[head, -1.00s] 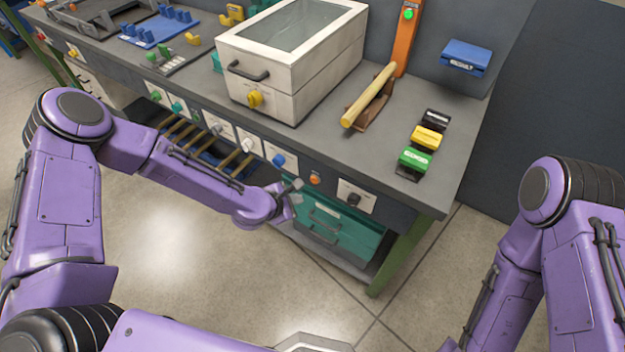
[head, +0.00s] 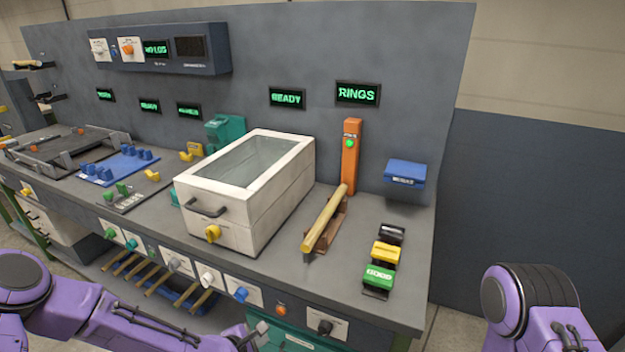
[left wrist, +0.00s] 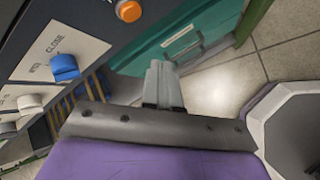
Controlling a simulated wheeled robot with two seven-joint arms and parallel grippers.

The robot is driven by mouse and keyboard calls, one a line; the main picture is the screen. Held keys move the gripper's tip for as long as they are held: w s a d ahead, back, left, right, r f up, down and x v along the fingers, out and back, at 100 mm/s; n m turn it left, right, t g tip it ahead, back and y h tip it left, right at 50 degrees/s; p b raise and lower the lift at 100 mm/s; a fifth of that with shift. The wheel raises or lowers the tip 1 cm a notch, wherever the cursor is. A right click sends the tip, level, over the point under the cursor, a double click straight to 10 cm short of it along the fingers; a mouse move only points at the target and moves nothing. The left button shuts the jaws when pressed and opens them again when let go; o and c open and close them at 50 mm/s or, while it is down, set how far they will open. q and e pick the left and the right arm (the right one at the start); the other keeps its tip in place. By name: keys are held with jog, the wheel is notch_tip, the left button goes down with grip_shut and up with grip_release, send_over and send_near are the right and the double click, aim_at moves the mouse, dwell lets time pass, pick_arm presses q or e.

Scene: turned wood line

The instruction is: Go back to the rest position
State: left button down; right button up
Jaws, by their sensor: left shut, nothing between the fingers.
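My left arm is purple and reaches along the front of the workbench. Its gripper (head: 257,332) is at the lower edge of the head view, just in front of the bench's front panel, below the blue knob (head: 241,294) and orange button (head: 281,310). In the left wrist view the two grey fingers (left wrist: 162,82) are together with nothing between them, in front of the teal drawer (left wrist: 195,35). My right arm shows only as a purple joint at the lower right; its gripper is out of view.
On the bench (head: 350,270) stand a white glass-lidded box (head: 235,215), a wooden rod (head: 325,220) on a brown holder, an orange post (head: 350,165), and black, yellow and green (head: 379,277) blocks. A blue box (head: 405,173) is on the back panel. Floor is clear beside the drawer.

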pick_arm(q)
jog(key=s+a+f+m+g+y, duration=0.1)
jog(key=s+a+f+m+y, duration=0.1)
jog(key=s+a+m, duration=0.3)
jog(key=s+a+f+m+g+y, duration=0.2)
jog(key=s+a+f+m, duration=0.1)
jog(key=s, duration=1)
jog(key=s+a+f+m+g+y, duration=0.2)
jog(key=s+a+f+m+y, duration=0.1)
jog(key=s+a+m, duration=0.3)
jog(key=s+m, duration=0.2)
jog(key=s, duration=0.1)
jog(key=shift+s+a, duration=0.3)
jog(key=shift+a, duration=0.05)
